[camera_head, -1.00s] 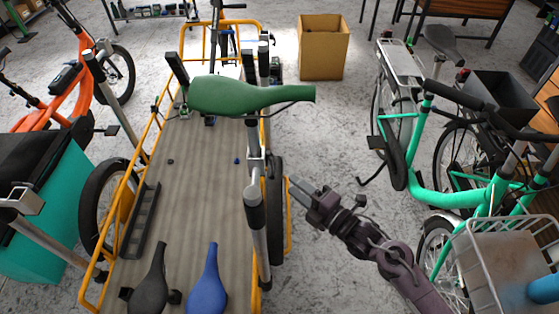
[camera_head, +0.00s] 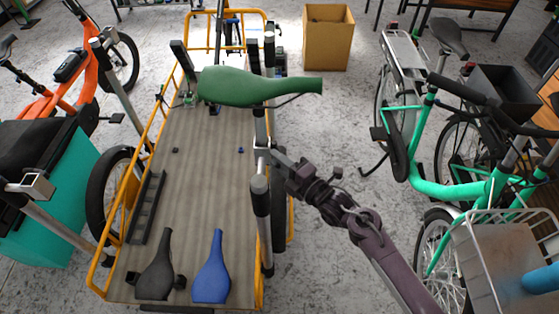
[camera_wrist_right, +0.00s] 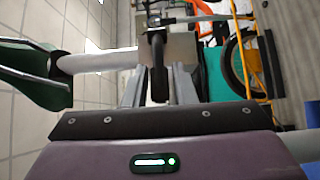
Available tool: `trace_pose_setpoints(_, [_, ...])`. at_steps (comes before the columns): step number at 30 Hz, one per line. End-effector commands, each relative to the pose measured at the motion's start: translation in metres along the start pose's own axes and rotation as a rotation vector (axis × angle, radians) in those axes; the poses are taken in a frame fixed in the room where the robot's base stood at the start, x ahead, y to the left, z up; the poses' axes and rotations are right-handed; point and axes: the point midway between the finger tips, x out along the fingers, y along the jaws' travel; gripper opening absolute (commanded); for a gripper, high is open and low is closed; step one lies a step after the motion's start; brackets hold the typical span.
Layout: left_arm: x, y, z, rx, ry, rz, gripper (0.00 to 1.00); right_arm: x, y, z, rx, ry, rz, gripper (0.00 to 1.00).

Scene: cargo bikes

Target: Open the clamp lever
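A green saddle (camera_head: 245,88) sits on a grey post above the cargo bike's deck. A metal clamp (camera_head: 263,152) grips this post below the saddle. In the right wrist view, the clamp's dark lever (camera_wrist_right: 158,68) points toward me and lies between my two grey fingers, with the post (camera_wrist_right: 95,62) at upper left. My right gripper (camera_head: 281,160) is at the clamp's right side. In the right wrist view, its fingers (camera_wrist_right: 160,92) are apart on either side of the lever; I cannot tell whether either touches it. My left gripper is not in view.
A black saddle (camera_head: 155,270) and a blue saddle (camera_head: 211,270) lie on the deck (camera_head: 190,200). A green bike (camera_head: 430,185) stands right of my right arm. A cardboard box (camera_head: 327,38) stands behind. Open floor (camera_head: 325,120) lies between the bikes.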

Motion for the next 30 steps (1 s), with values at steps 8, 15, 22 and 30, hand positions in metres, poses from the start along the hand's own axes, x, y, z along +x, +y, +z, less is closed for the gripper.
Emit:
trace_pose_setpoints(8, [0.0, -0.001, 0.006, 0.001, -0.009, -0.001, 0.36, 0.0, 0.0, 0.0, 0.0, 0.0, 0.0, 0.0])
trace_pose_setpoints(15, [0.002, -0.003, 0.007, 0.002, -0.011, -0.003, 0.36, -0.001, -0.001, 0.0, -0.001, 0.006, -0.001, 0.0])
trace_pose_setpoints(22, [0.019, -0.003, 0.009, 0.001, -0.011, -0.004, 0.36, -0.002, -0.004, 0.004, -0.005, 0.071, 0.0, 0.0])
trace_pose_setpoints(30, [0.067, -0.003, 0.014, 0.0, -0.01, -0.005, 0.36, -0.01, -0.011, 0.019, -0.01, 0.256, -0.004, 0.0])
